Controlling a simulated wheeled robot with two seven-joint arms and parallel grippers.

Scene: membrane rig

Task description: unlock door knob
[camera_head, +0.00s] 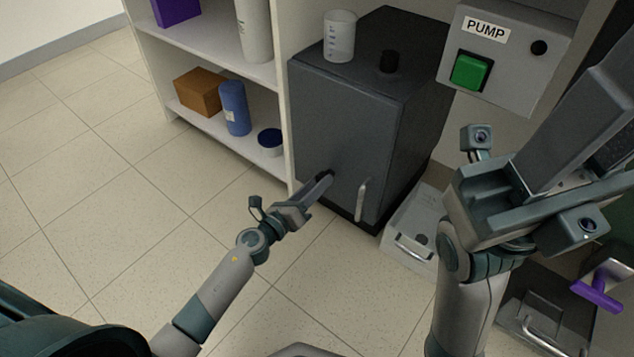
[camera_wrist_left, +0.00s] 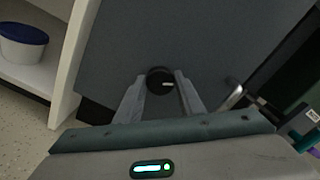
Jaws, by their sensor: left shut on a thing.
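The dark grey cabinet (camera_head: 345,125) has a round black knob (camera_wrist_left: 160,80) with a white mark low on its door. The knob also shows in the head view (camera_head: 324,176), partly hidden by the fingers. My left gripper (camera_head: 318,186) reaches the door from the left and is shut on the knob. In the left wrist view its two fingers (camera_wrist_left: 160,92) stand on either side of the knob. A metal door handle (camera_head: 361,200) is to the right of the knob. My right gripper is folded up at the right, and its fingertips are not clearly seen.
A white shelf (camera_head: 215,118) with a brown box (camera_head: 198,91) and a blue bottle (camera_head: 234,108) stands left of the cabinet. A beaker (camera_head: 340,36) is on top. A pump box (camera_head: 506,50) is above right. A pale drawer unit (camera_head: 408,229) sits right of the cabinet. Open floor lies left.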

